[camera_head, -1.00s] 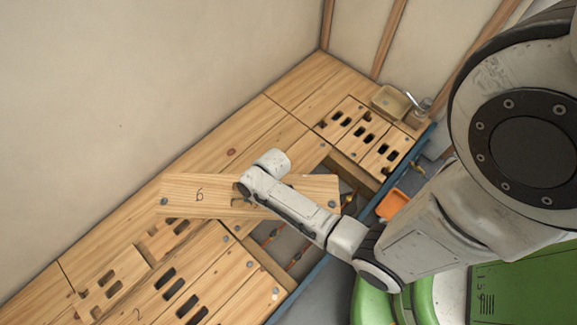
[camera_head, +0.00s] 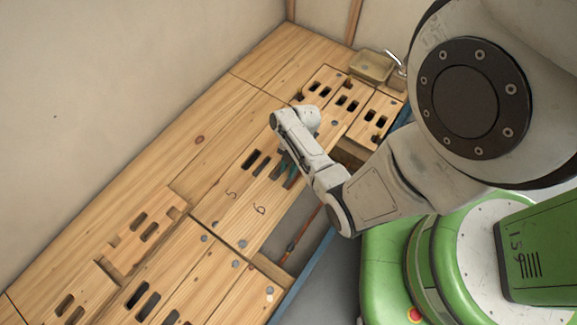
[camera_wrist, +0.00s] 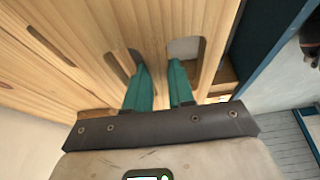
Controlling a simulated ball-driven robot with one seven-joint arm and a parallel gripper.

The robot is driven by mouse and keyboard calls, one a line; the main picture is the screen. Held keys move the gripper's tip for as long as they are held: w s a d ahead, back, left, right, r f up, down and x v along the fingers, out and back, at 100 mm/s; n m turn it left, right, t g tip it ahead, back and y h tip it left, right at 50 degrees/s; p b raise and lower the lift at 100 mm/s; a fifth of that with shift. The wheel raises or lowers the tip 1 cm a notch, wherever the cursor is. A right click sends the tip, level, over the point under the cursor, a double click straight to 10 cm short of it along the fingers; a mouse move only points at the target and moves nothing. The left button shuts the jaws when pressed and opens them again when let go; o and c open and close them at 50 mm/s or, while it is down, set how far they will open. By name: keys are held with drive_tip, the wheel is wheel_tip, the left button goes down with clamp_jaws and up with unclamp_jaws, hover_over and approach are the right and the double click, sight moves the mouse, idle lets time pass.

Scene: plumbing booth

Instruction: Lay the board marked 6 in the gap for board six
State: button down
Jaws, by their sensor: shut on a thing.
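The board marked 6 (camera_head: 251,224) is a light wooden plank in the head view, lying lengthwise directly beside the board marked 5 (camera_head: 221,201), its edges parallel to it. My gripper (camera_head: 289,172) is at the board's slotted part, its teal fingers pointing down. In the wrist view my gripper (camera_wrist: 159,75) is shut on the wooden strip between two slots, one finger in each. An open gap (camera_head: 300,214) shows along the board's right side, with a dark interior and a pipe. Whether the board sits fully down cannot be told.
Slotted boards (camera_head: 350,97) lie beyond my arm, and more boards (camera_head: 150,275) lie at the near left. A tray (camera_head: 371,66) stands at the far corner. The blue bench edge (camera_head: 310,270) runs along the right. A wall (camera_head: 90,80) closes the left.

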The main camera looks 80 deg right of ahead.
wheel_tip(320, 180, down, 5)
drive_tip(key=b, duration=0.4)
drive_tip(key=shift+b, duration=0.3)
idle(0.3)
idle(0.4)
drive_tip(key=shift+f+b, duration=1.25)
drive_tip(key=shift+f, duration=0.55)
idle(0.9)
drive_tip(key=c, duration=0.9)
unclamp_jaws()
drive_tip(key=p+v, duration=0.4)
drive_tip(key=v, duration=0.6)
drive_tip(key=shift+s+d+r+p, duration=0.1)
drive_tip(key=shift+d+r+p, duration=0.05)
drive_tip(key=shift+r+p, duration=0.25)
